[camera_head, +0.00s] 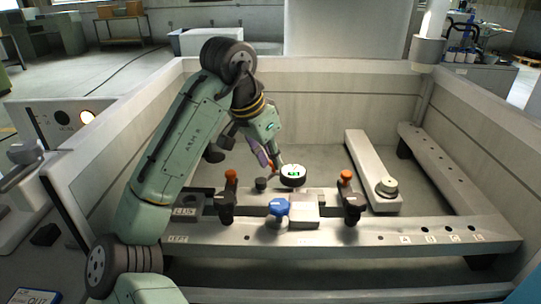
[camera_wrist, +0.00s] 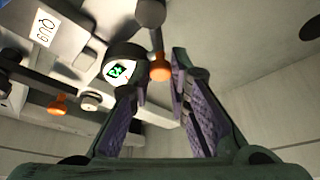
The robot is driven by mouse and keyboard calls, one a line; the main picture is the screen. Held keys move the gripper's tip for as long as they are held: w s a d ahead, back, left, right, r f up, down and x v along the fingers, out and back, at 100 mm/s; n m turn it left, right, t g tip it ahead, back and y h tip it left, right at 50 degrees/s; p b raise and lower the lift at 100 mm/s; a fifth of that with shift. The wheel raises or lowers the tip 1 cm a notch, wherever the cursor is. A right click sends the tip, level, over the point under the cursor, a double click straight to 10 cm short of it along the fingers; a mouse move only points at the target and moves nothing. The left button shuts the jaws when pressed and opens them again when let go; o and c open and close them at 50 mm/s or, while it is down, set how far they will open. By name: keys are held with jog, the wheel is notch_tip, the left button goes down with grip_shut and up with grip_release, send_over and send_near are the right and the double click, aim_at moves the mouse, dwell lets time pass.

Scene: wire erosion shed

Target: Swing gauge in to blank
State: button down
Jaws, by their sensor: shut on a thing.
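The gauge (camera_head: 292,175) is a round dark dial with a white face and green display, standing above the fixture bar left of centre. It also shows in the wrist view (camera_wrist: 117,70), beside my left finger. My gripper (camera_head: 270,166) is at the gauge's left side, shut on an orange knob (camera_wrist: 160,69) that sits between my fingertips in the wrist view. Whether this knob is joined to the gauge is hard to tell. A pale rectangular block (camera_head: 306,210), probably the blank, sits on the bar just in front of the gauge, right of a blue knob (camera_head: 279,207).
Dark clamps with orange knobs stand left (camera_head: 231,178) and right (camera_head: 346,177) of the block. A loose-looking side bar with a round pale stud (camera_head: 386,187) lies to the right. High tank walls (camera_head: 330,105) enclose the fixture; the tank floor behind the bar is clear.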

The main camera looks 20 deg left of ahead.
jog(key=c, duration=1.5)
grip_release()
jog(key=v, duration=1.2)
